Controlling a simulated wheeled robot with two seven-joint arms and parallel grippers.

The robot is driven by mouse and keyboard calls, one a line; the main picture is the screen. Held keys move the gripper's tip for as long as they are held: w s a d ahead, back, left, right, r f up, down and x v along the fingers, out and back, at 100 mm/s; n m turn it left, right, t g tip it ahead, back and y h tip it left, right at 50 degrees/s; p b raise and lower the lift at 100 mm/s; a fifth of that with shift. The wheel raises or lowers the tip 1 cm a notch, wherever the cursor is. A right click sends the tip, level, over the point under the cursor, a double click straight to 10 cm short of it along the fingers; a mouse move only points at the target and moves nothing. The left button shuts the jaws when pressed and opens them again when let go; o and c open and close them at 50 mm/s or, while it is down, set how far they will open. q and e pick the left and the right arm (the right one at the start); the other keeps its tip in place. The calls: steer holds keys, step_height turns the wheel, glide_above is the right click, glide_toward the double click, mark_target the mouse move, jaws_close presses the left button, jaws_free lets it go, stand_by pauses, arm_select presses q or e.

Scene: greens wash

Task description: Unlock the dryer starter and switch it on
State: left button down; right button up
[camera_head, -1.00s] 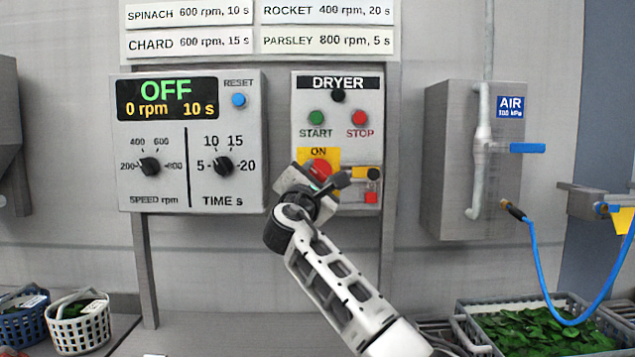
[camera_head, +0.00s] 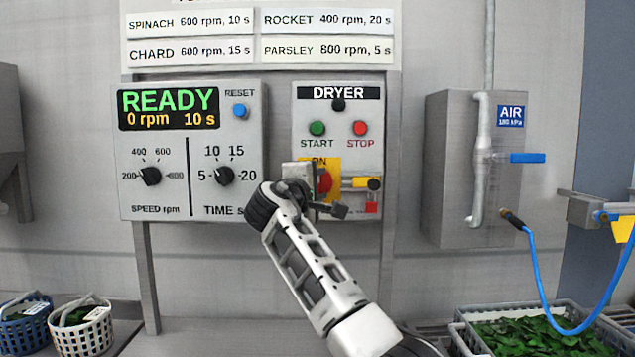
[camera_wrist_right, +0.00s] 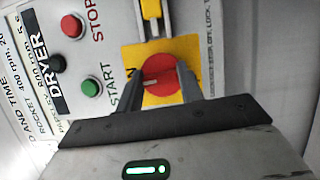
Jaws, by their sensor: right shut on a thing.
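The dryer starter box (camera_head: 300,112) is on the wall, with a green START button (camera_head: 317,128) and a red STOP button (camera_head: 360,128). Its red rotary knob (camera_head: 324,182) sits on a yellow plate marked ON. My right gripper (camera_head: 320,186) is shut on this knob and partly hides it. In the right wrist view the fingers flank the red knob (camera_wrist_right: 158,72), whose white mark points towards the ON lettering. A yellow bar (camera_head: 356,183) with a black round part lies right of the knob, above a small red piece (camera_head: 372,208). My left gripper is not in view.
The control panel (camera_head: 128,210) at left reads READY, 0 rpm, 10 s, in green and amber. An air box (camera_head: 440,165) with a blue lever and hose is at right. Baskets (camera_head: 83,338) stand lower left; a crate of greens (camera_head: 462,338) stands lower right.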

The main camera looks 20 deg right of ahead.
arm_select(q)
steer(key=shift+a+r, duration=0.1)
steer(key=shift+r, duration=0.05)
arm_select(e)
steer(key=shift+m+g, duration=0.3)
steer(key=o, duration=1)
arm_select(q)
steer(key=b, duration=0.2)
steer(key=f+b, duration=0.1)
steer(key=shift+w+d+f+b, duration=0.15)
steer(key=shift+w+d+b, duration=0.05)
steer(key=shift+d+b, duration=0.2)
arm_select(e)
steer(key=v, duration=1.6)
steer(key=shift+f, duration=0.1)
